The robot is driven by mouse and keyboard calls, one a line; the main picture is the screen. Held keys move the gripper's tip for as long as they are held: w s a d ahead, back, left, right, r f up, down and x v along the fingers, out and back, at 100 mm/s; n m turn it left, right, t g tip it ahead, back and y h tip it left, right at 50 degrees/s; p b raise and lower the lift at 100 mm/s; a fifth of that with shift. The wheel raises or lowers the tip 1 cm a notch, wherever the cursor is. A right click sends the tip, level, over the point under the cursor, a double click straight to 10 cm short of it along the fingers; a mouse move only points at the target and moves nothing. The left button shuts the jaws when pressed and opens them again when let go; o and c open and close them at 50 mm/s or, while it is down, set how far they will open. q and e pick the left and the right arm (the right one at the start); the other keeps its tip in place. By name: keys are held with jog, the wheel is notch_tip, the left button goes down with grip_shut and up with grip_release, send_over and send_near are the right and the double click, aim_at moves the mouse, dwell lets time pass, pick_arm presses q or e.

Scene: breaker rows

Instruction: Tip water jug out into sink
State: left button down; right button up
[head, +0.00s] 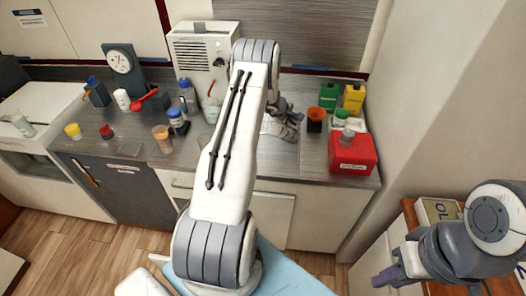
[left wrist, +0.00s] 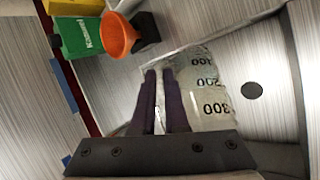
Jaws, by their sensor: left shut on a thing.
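The water jug (left wrist: 208,88) is clear, with dark printed marks 100, 200 and 300 that read upside down in the left wrist view. My left gripper (left wrist: 162,85) has its two dark fingers shut on the jug's near side. The jug is over the brushed-metal sink (left wrist: 285,70), beside its round dark drain. In the head view my left gripper (head: 285,118) is over the counter, partly behind my arm, which hides most of the sink. I cannot tell whether water is in the jug. My right gripper (head: 388,277) hangs low at the right, away from the counter.
An orange funnel (left wrist: 120,38) stands beside the sink, near a green container (left wrist: 78,38) and a yellow one (head: 353,98). A red box (head: 352,155) sits at the counter's right end. A white dispenser (head: 200,55) and several bottles stand to the left.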

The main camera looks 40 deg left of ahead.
pick_arm(q)
jog(key=shift+s+a+t+b, duration=0.1)
jog(key=shift+s+t+b, duration=0.3)
jog(key=shift+b, duration=0.75)
jog(key=shift+w+f+h, duration=0.1)
jog(key=shift+w+h, duration=0.05)
jog(key=shift+h, duration=0.15)
jog(key=shift+a+t+b, duration=0.15)
jog(key=shift+t+b, duration=0.25)
jog(key=shift+b, duration=0.1)
jog(key=shift+s+n, duration=0.3)
jog(key=shift+s+a+f+t+h+b, duration=0.1)
jog(key=shift+s+a+t+h+b, duration=0.2)
jog(key=shift+t, duration=0.25)
jog(key=shift+s+a+f+t+h+b, duration=0.15)
jog(key=shift+t+h+b, duration=0.15)
jog(key=shift+t, duration=0.25)
jog(key=shift+s+a+b, duration=0.1)
jog(key=shift+s+b, duration=0.05)
jog(key=shift+b, duration=0.35)
jog(key=shift+s+a+f+n+t+h+b, duration=0.2)
jog(key=shift+s+a+n+t+h+b, duration=0.25)
jog(key=shift+b, duration=0.9)
jog(key=shift+s+t+b, duration=0.25)
jog(key=shift+s+b, duration=0.15)
jog(key=shift+b, duration=0.3)
